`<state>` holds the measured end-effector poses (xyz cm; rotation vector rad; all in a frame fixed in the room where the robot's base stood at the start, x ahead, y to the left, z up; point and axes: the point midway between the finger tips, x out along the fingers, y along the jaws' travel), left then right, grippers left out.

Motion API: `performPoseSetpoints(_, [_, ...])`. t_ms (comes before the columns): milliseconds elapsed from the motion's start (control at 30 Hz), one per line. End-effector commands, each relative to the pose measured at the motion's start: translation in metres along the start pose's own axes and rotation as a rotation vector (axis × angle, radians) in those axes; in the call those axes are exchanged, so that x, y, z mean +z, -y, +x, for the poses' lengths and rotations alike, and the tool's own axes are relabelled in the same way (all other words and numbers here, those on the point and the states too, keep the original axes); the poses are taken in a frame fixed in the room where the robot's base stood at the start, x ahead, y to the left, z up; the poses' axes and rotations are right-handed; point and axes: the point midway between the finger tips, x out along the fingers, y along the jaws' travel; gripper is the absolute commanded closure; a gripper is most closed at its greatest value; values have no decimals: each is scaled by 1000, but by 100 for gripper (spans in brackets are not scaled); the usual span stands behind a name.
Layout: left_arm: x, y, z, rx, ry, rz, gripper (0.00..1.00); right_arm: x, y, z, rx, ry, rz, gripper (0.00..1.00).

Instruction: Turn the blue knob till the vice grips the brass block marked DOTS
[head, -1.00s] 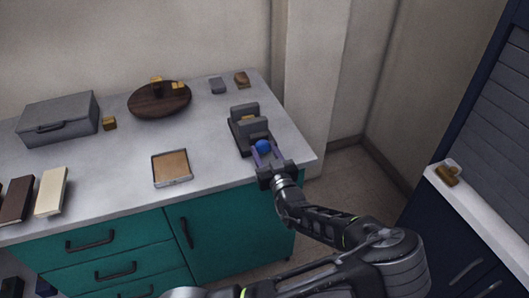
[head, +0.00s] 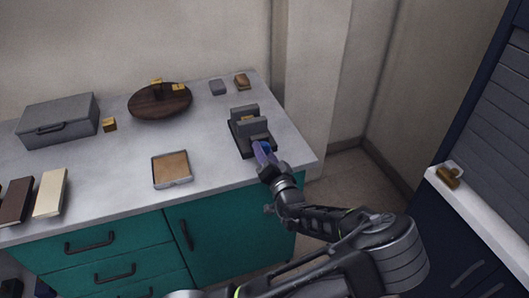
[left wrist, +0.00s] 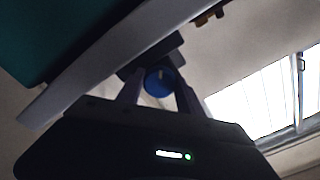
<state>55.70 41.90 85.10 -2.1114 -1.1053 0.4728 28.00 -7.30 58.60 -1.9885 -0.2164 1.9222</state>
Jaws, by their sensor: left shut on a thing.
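The dark grey vice (head: 240,139) stands near the right front corner of the worktop. A small brass block (head: 247,119) shows between its two jaws; its marking is too small to read, and I cannot tell whether both jaws touch it. The blue knob (head: 268,144) is at the vice's front end, mostly hidden by my fingers in the head view. My left gripper (head: 262,150) is shut on it. In the left wrist view the blue knob (left wrist: 159,81) sits between the two fingers. My right gripper is not in view.
A tan-lined tray (head: 171,185) lies left of the vice. A round dark wooden board (head: 150,105) with brass pieces, a grey case (head: 59,121) and small blocks stand farther back. Another brass piece (head: 448,178) is on the white ledge at right.

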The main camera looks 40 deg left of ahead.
Motion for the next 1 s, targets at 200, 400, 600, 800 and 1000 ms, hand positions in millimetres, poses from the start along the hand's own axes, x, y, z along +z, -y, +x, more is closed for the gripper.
performPoseSetpoints(200, [-1,0,0,0,-1,66,97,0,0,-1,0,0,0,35])
performPoseSetpoints(400, [-1,0,0,0,-2,81,97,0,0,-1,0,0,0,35])
performPoseSetpoints(600, [-1,0,0,0,-2,80,97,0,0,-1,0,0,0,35])
performPoseSetpoints(800, [-1,0,0,0,-2,79,45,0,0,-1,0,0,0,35])
performPoseSetpoints(1000, [0,0,0,0,-1,79,35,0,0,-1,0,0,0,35])
